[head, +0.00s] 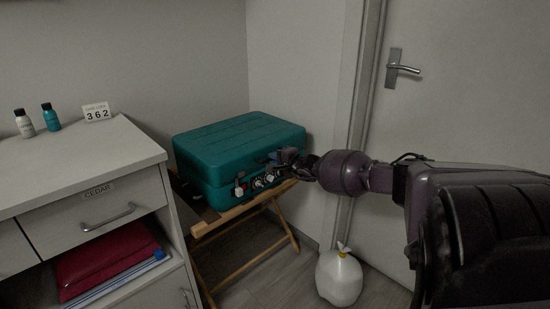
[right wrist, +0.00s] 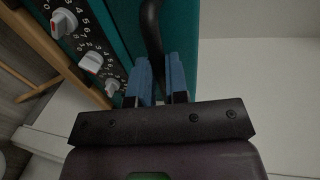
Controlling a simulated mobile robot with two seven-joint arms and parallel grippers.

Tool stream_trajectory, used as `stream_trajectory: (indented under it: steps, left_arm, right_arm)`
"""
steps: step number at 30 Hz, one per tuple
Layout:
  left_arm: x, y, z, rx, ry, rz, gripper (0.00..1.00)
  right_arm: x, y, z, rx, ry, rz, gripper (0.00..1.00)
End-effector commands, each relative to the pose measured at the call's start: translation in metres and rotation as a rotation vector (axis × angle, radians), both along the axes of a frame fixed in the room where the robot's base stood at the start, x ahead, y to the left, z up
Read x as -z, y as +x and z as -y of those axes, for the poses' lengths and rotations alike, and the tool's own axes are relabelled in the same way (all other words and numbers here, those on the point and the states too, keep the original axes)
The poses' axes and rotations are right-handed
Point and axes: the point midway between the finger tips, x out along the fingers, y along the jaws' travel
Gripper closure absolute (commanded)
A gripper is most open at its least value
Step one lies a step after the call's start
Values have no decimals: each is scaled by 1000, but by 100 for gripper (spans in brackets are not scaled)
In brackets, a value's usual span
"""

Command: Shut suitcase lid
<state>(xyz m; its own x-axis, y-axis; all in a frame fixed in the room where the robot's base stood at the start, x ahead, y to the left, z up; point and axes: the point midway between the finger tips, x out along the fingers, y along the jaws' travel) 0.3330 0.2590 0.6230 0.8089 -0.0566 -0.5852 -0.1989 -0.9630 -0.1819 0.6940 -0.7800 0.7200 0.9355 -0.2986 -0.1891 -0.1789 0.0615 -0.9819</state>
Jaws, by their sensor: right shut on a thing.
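The teal suitcase (head: 238,148) sits on a folding wooden stand in the corner. Its ribbed lid (head: 235,138) lies level over the body; I cannot tell if a small gap is left. Dials (head: 262,181) with white and red knobs are on its front; they also show in the right wrist view (right wrist: 65,22). My right gripper (head: 284,158) is at the front right of the suitcase. In the right wrist view, its blue fingers (right wrist: 159,82) are shut on a black curved handle (right wrist: 151,30) against the teal side. My left gripper is out of view.
The wooden stand (head: 252,243) has open legs. A white cabinet (head: 75,165) stands close at left, with two small bottles, a number card and red folders. A door (head: 450,100) is at right.

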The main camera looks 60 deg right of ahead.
Motion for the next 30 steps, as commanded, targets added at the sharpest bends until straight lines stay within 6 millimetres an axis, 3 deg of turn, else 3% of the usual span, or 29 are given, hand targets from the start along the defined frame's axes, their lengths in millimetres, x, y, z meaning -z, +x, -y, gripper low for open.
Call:
stream_trajectory:
  steps: [1, 9, 10, 14, 30]
  left_arm:
    - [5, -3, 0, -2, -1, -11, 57]
    - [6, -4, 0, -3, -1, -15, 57]
    - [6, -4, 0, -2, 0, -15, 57]
    - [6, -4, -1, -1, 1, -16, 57]
    - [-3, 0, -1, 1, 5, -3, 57]
  right_arm:
    - [27, -9, -3, 6, 15, -42, 100]
    - [30, -11, -2, 7, 14, -49, 100]
    - [30, -11, -2, 7, 14, -49, 81]
    - [30, -11, -2, 6, 13, -48, 61]
    - [21, -17, -6, 5, 14, -38, 60]
